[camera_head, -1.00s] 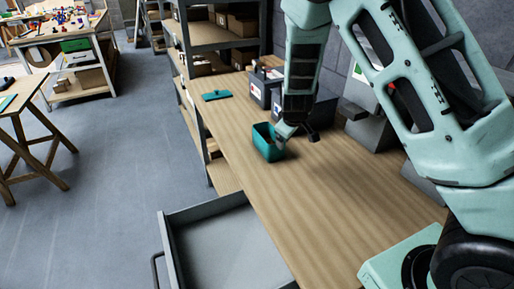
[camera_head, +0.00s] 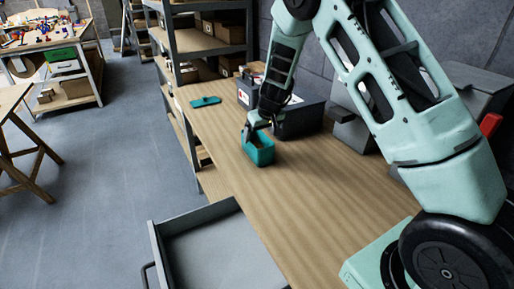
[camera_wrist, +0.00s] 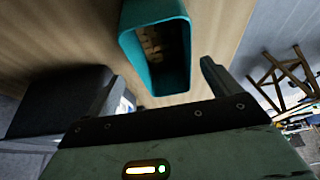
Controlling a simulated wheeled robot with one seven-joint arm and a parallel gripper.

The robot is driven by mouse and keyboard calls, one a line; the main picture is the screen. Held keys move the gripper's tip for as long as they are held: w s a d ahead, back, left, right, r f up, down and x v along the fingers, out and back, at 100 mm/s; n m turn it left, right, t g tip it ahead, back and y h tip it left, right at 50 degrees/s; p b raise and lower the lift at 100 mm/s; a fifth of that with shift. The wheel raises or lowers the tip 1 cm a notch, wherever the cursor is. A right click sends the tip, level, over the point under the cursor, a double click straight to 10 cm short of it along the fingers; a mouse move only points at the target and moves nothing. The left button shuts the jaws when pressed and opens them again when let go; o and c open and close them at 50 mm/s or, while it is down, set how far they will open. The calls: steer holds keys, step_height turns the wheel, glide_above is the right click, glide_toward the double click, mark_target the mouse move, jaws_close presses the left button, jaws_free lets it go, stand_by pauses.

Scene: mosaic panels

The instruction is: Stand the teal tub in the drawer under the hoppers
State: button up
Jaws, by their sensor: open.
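My gripper (camera_head: 257,127) is at the tub's far rim in the head view. In the wrist view its fingers (camera_wrist: 163,88) are apart, and I cannot tell whether they touch the tub. The grey drawer (camera_head: 178,232) is pulled out below the bench's front edge, and its visible floor is bare. I cannot clearly make out the hoppers.
A dark toolbox (camera_head: 300,117) stands behind the tub near the wall. A flat teal item (camera_head: 205,101) lies at the bench's far end beside a metal shelf (camera_head: 200,45). The bench (camera_head: 290,205) is clear on the near side of the tub.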

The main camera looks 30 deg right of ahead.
mark_target(256, 145)
steer(key=shift+a+p+x, duration=0.15)
steer(key=shift+p+x, duration=0.35)
steer(key=shift+x, duration=1.2)
steer(key=shift+a+p+x, duration=0.1)
steer(key=shift+p+x, duration=0.35)
steer(key=shift+x, duration=1.3)
steer(key=shift+r, duration=0.1)
steer(key=c, duration=1.4)
